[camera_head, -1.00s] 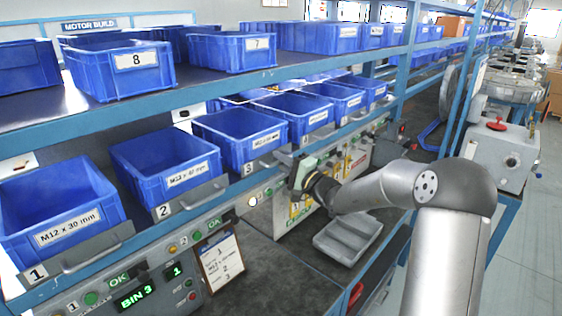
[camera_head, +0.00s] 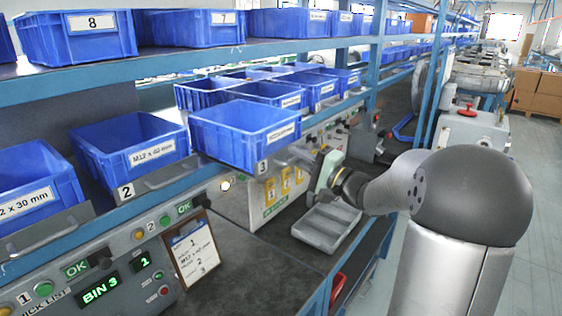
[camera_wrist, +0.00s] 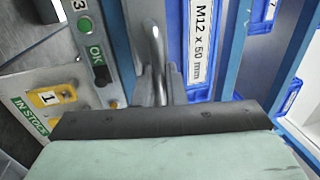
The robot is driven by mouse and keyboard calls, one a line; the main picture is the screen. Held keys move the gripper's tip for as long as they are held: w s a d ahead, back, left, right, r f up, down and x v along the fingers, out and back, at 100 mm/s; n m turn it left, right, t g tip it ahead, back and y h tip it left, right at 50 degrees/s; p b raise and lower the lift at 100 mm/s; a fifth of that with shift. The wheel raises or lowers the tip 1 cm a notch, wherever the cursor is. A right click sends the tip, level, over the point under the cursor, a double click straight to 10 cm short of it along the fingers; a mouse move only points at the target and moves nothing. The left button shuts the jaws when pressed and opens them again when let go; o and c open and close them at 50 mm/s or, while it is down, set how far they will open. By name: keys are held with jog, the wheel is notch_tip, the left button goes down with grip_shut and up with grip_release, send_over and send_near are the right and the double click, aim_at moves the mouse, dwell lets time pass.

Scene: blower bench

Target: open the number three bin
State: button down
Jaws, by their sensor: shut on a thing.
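The number three bin (camera_head: 238,147) is a blue open box in the lower row, with a grey front plate marked 3. It stands out from the shelf, further forward than the number two bin (camera_head: 128,140). My gripper (camera_head: 318,166) is at the front of bin three, shut on its handle. In the wrist view the metal handle (camera_wrist: 157,55) runs down to the dark edge of my gripper (camera_wrist: 160,122), beside the M12 x 50 mm label (camera_wrist: 202,40). The fingertips' contact with the handle is hidden.
A clipboard (camera_head: 193,252) leans below the bins. A grey divided tray (camera_head: 326,226) lies on the bench below my gripper. The upper shelf (camera_head: 180,65) with more blue bins runs overhead.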

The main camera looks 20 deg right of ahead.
jog(key=shift+v, duration=0.85)
jog(key=shift+r, duration=0.15)
jog(key=c, duration=1.6)
grip_release()
jog(key=b+v, duration=0.3)
jog(key=v, duration=1.4)
jog(key=shift+s+d, duration=0.15)
jog(key=shift+s, duration=0.1)
